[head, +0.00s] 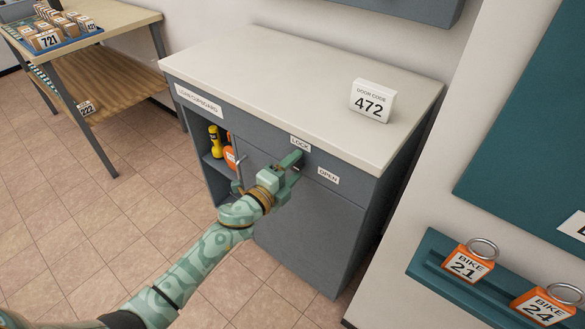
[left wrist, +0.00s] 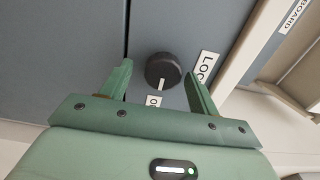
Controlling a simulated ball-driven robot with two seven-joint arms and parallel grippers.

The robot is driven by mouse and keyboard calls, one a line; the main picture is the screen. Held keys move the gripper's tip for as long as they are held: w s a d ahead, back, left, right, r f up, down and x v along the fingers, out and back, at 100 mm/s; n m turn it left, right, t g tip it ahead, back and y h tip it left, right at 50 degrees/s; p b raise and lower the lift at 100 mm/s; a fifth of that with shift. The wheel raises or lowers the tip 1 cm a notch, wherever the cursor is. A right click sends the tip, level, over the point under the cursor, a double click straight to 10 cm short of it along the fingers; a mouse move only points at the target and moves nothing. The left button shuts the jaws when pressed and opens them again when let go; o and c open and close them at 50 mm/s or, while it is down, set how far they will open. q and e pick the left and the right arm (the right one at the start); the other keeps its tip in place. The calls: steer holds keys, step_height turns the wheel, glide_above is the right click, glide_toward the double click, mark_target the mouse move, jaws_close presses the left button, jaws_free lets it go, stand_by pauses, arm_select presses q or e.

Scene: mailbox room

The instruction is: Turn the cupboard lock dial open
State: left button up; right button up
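The lock dial (left wrist: 163,69) is a round black knob on the grey front of the cupboard (head: 310,235). In the left wrist view its white mark points down, toward a partly hidden label beginning with O. The LOCK label (left wrist: 206,67) is to the right of the dial there. In the head view the LOCK label (head: 300,143) is above and the OPEN label (head: 328,176) to the right; my gripper mostly hides the dial. My left gripper (head: 293,169) is open, its fingers on either side of the dial with visible gaps. My right gripper is out of view.
The cupboard's left bay holds a yellow item (head: 215,141) and an orange item (head: 230,157). A door code sign (head: 372,101) reading 472 stands on top. A wooden table (head: 110,20) is at the upper left. Bike tags (head: 468,263) lie on a teal ledge at right.

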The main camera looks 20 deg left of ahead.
arm_select(q)
steer(key=shift+r, duration=0.1)
steer(key=p+v, duration=0.2)
steer(key=v, duration=1.4)
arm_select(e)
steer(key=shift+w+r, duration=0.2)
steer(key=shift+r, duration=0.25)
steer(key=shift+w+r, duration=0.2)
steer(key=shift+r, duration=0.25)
arm_select(q)
steer(key=shift+s, duration=0.15)
